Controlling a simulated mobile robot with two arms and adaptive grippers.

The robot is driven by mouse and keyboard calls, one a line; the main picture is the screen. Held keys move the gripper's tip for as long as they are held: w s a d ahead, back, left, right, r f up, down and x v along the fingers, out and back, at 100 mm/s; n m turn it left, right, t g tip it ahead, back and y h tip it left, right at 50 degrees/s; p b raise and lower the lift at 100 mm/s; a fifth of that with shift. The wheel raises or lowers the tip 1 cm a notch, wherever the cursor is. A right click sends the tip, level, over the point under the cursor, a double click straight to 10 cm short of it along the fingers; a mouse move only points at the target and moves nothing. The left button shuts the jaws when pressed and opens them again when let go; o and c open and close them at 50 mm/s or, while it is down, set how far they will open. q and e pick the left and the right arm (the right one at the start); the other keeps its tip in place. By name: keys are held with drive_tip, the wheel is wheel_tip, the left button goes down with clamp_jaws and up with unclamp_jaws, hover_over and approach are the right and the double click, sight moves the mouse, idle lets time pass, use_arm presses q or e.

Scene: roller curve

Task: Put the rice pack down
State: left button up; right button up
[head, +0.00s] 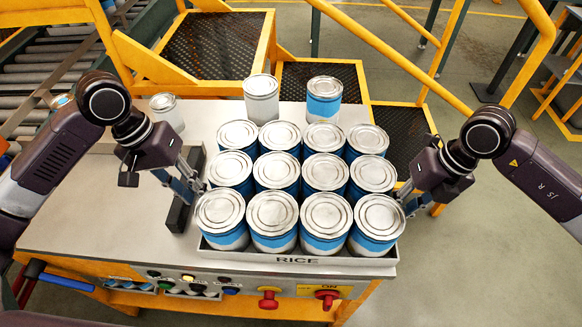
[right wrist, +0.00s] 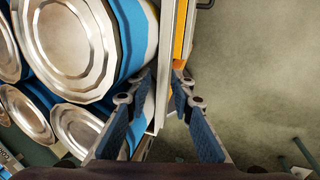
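The rice pack is a shallow grey tray (head: 297,262) marked RICE, packed with rows of blue-and-white cans with silver lids. It is at the front right of the grey worktop (head: 110,215), level as far as I can see. My left gripper (head: 197,188) is at its left side and my right gripper (head: 404,198) at its right side. In the right wrist view, the fingers of my right gripper (right wrist: 164,74) straddle the pack's side wall (right wrist: 158,105), beside a can (right wrist: 75,45). Whether either gripper pinches the wall is unclear. The tray's underside is hidden.
Two cans, a plain one (head: 261,100) and a blue-banded one (head: 324,102), stand behind the pack. A whitish can (head: 166,110) is at the back left. A dark bar (head: 186,200) lies left of the pack. Buttons (head: 325,296) line the front. Yellow rails (head: 400,55) stand behind.

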use_arm(q)
drive_tip(key=v, duration=0.3)
drive_tip(key=shift+a+r, duration=0.15)
drive_tip(key=shift+r, duration=0.2)
use_arm(e)
drive_tip(key=v, duration=1.2)
